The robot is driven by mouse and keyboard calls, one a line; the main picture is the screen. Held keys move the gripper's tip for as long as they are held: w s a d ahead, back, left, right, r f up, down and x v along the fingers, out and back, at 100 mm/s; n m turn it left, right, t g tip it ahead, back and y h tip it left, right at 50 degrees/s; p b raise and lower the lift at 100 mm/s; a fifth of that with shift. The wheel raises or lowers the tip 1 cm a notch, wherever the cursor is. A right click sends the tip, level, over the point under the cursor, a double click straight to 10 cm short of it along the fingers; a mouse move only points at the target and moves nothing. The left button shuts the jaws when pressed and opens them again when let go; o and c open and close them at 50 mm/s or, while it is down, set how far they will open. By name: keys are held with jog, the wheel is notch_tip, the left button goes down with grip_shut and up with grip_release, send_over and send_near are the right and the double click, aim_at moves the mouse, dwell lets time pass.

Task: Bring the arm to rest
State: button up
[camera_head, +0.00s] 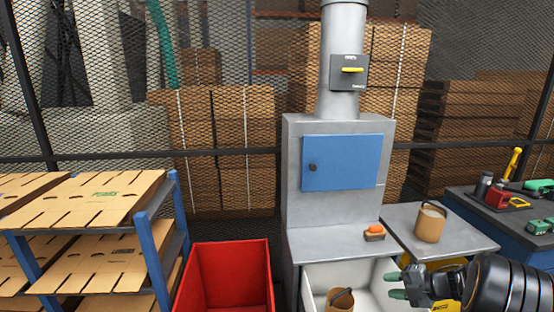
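My gripper (397,285) is at the lower right, at the end of my black arm. Its two green-tipped fingers point left and stand apart, with nothing seen between them. It is in front of the white bin (378,272), near that bin's right side. A brown object (340,299) with a dark curved top lies in the bin and is cut off by the lower edge.
A red bin (228,275) stands left of the grey machine with its blue door (341,162). A tan bucket (430,223) stands on a grey side table (470,240). A blue workbench (535,243) holds tools at right. A shelf (150,225) with flat cardboard stands at left.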

jog(key=w+d+f+m+t+h, duration=0.2)
jog(key=w+d+m+t+h, duration=0.1)
jog(key=w+d+m+h, duration=0.15)
jog(key=s+d+r+m+g+h, duration=0.1)
jog(key=s+d+m+h, duration=0.15)
jog(key=m+h, duration=0.3)
jog(key=s+d+r+m+g+h, duration=0.1)
jog(key=d+r+m+h, duration=0.1)
jog(key=d+m+h, duration=0.35)
jog(key=s+a+r+m+g+y, duration=0.1)
jog(key=s+a+r+m+y, duration=0.1)
jog(key=s+a, duration=0.4)
jog(key=s+a+r+m+g+y, duration=0.1)
jog(key=s+a+m, duration=0.4)
jog(key=a, duration=0.8)
jog(key=s+a+r+m+g+y, duration=0.2)
jog(key=s+a+r+m+y, duration=0.1)
jog(key=s+a, duration=0.4)
jog(key=a+r, duration=0.1)
jog(key=a, duration=0.2)
jog(key=shift+s+a, duration=0.2)
jog(key=shift+s, duration=0.2)
jog(key=shift+c, duration=0.4)
